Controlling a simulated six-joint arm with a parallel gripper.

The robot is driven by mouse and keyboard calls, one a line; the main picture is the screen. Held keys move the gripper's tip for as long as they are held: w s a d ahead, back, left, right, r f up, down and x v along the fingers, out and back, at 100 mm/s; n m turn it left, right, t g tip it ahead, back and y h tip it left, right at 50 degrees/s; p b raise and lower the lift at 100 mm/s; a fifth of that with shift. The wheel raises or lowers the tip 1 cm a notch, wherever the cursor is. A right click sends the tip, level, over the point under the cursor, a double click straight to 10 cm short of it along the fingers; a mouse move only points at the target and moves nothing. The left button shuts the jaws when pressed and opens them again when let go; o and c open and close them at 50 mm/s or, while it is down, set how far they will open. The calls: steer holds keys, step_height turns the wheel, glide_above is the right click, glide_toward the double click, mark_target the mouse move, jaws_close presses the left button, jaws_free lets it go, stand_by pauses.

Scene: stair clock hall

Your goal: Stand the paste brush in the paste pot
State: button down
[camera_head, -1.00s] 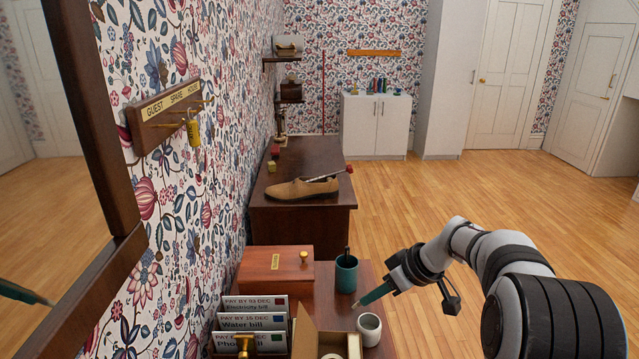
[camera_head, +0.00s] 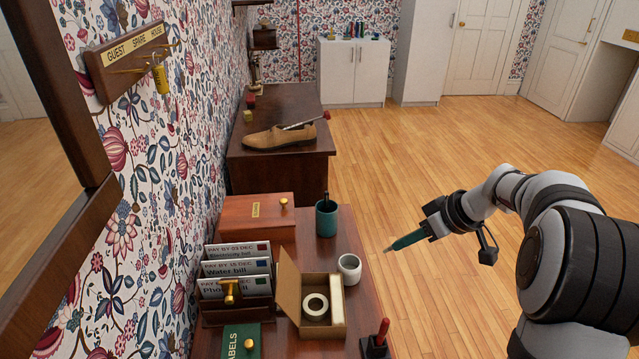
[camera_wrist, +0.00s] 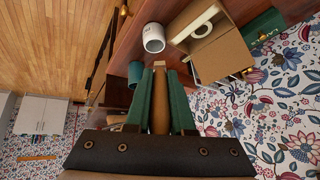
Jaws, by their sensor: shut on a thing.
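My gripper (camera_head: 400,243) has teal fingers and is shut on the paste brush. The brush's brown wooden length (camera_wrist: 160,100) lies between the fingers in the wrist view. Only its small tip (camera_head: 386,249) shows past them in the head view, so I cannot tell how its far end looks. The white pot, likely the paste pot (camera_head: 349,269), stands upright on the brown table, near its right edge. It also shows in the wrist view (camera_wrist: 153,38). The brush tip is to the right of the pot and apart from it, by the table edge in the picture.
A teal cup (camera_head: 326,221) with a dark stick in it stands behind the white pot. An open cardboard box (camera_head: 322,331) with a white ring is in front. A bill rack (camera_head: 236,311), a wooden box (camera_head: 258,220) and a red-handled item (camera_head: 382,335) stand around. Floor is free at right.

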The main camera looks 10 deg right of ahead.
steer(key=w+d+f+n, duration=0.1)
steer(key=d+f, duration=0.2)
steer(key=d, duration=0.1)
steer(key=shift+w+a+r+x, duration=0.2)
steer(key=shift+a+x, duration=0.25)
steer(key=shift+x, duration=2.35)
steer(key=shift+w+a+r+x, duration=0.1)
steer(key=shift+a+r+x, duration=0.3)
steer(key=shift+x, duration=2.35)
steer(key=shift+w+a+r+x, duration=0.15)
steer(key=shift+a+x, duration=0.35)
steer(key=shift+x, duration=2.3)
steer(key=c, duration=0.8)
jaws_free()
steer(key=shift+r, duration=0.15)
